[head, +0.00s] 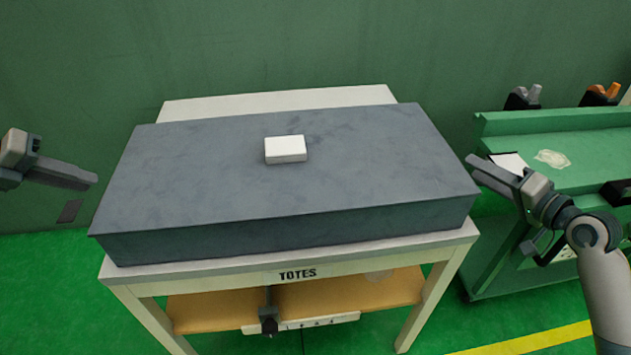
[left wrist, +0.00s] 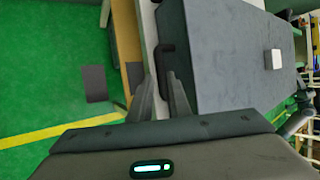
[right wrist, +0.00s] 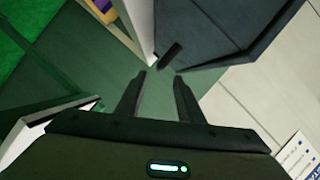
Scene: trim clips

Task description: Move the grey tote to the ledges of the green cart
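The grey tote (head: 230,185) is a wide, flat dark grey box lying on a cream table (head: 205,270) marked TOTES. A small white block (head: 285,149) sits on its top. My left gripper (head: 92,178) is off the tote's left end, its fingers apart and empty. In the left wrist view a dark handle (left wrist: 166,52) on the tote's end is just beyond the fingertips (left wrist: 158,80). My right gripper (head: 474,161) is close to the right end, also open; a handle (right wrist: 170,56) is just ahead of its fingertips (right wrist: 158,76). The green cart (head: 590,150) stands at the right.
The cart carries a white sheet and a pale patch on its top, with dark holders (head: 522,98) at its back. A brown lower shelf (head: 350,295) is under the table. A green wall is behind; green floor with a yellow line (head: 535,338) lies in front.

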